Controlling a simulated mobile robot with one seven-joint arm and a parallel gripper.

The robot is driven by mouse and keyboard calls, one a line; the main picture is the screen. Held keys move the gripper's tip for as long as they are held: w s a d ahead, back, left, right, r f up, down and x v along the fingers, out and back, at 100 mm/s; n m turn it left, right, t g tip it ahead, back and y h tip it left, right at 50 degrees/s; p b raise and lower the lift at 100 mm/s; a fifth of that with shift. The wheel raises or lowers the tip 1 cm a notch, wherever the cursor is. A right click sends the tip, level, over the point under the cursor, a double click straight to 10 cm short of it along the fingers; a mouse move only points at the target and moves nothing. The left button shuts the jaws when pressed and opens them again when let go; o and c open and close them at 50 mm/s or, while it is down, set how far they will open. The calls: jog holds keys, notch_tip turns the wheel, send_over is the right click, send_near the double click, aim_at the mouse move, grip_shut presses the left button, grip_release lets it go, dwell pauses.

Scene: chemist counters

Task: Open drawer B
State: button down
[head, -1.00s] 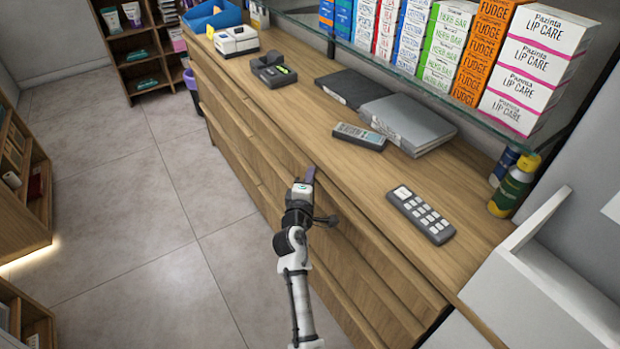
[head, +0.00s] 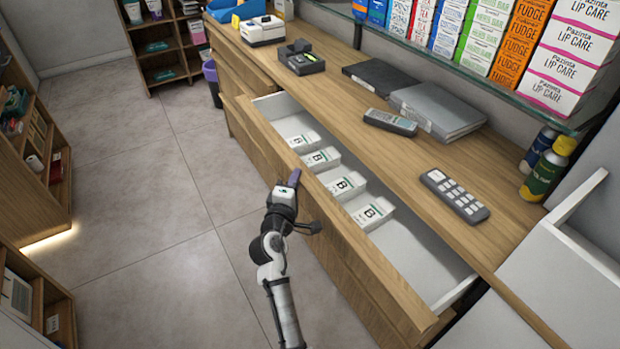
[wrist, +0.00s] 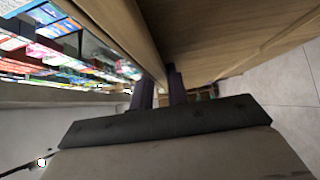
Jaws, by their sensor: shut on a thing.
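Drawer B (head: 405,303) is the top drawer of the wooden counter and stands pulled out. Its white inside holds several white boxes marked B (head: 345,184) in a row. My gripper (head: 292,178) is at the top edge of the drawer's wooden front, about midway along it, shut on that edge. In the wrist view the two purple fingers of my gripper (wrist: 160,92) reach up to the wooden front (wrist: 215,35), one on each side of its edge. The exact contact is small and partly hidden.
On the counter top (head: 345,125) are a calculator (head: 454,196), a handset (head: 390,122), grey folders (head: 437,112) and a card terminal (head: 300,58). A glass shelf of boxes hangs above. The floor (head: 140,180) left of the drawer is clear. Low shelves (head: 30,160) stand further left.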

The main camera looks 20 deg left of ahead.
jog(key=s+a+b, duration=0.1)
jog(key=s+a, duration=0.4)
jog(key=s, duration=0.1)
jog(key=shift+b, duration=0.3)
jog(key=shift+s+d, duration=0.1)
jog(key=c, duration=1.6)
grip_release()
jog(key=shift+c, duration=0.2)
jog(key=s+d+b, duration=0.1)
jog(key=s+b, duration=0.2)
jog(key=s, duration=1)
jog(key=shift+s+d, duration=0.3)
jog(key=shift+s, duration=0.05)
